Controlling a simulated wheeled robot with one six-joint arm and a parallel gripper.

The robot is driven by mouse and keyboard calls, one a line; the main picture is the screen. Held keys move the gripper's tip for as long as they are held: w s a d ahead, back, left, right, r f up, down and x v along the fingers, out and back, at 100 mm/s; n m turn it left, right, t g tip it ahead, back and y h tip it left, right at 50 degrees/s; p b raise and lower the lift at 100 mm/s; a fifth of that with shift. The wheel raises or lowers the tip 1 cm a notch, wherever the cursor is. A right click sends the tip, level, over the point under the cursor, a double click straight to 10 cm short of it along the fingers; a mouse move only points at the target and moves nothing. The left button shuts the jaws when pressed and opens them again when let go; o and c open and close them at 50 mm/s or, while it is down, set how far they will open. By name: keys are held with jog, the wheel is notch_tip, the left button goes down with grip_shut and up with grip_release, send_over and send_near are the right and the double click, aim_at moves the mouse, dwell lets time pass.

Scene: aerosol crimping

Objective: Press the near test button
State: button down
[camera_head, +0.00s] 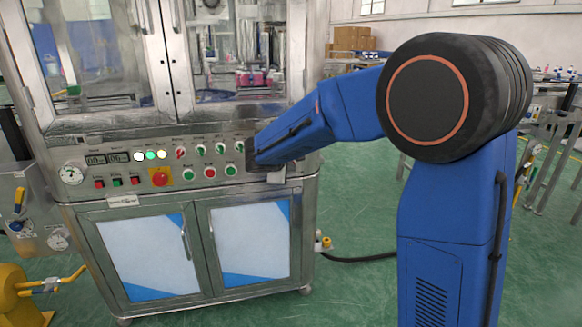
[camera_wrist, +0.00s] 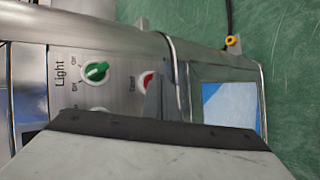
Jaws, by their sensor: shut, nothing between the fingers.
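The control panel (camera_head: 130,178) runs across the front of the steel machine in the head view. Its lower row shows a green button (camera_head: 188,174), a red button (camera_head: 209,171) and another green button (camera_head: 230,169). The panel's right end is hidden behind my arm. My gripper (camera_wrist: 154,98) is shut and empty.
A large red emergency button (camera_head: 160,177) and a pressure gauge (camera_head: 73,173) are on the panel's left. Cabinet doors (camera_head: 200,250) are below the panel. A yellow fitting (camera_head: 323,243) with a black hose is at the machine's lower right. The green floor (camera_head: 350,285) is open there.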

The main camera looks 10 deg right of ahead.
jog(key=shift+s, duration=0.8)
jog(key=shift+s, duration=0.15)
jog(key=s, duration=0.4)
jog(key=shift+s, duration=0.4)
dwell(0.4)
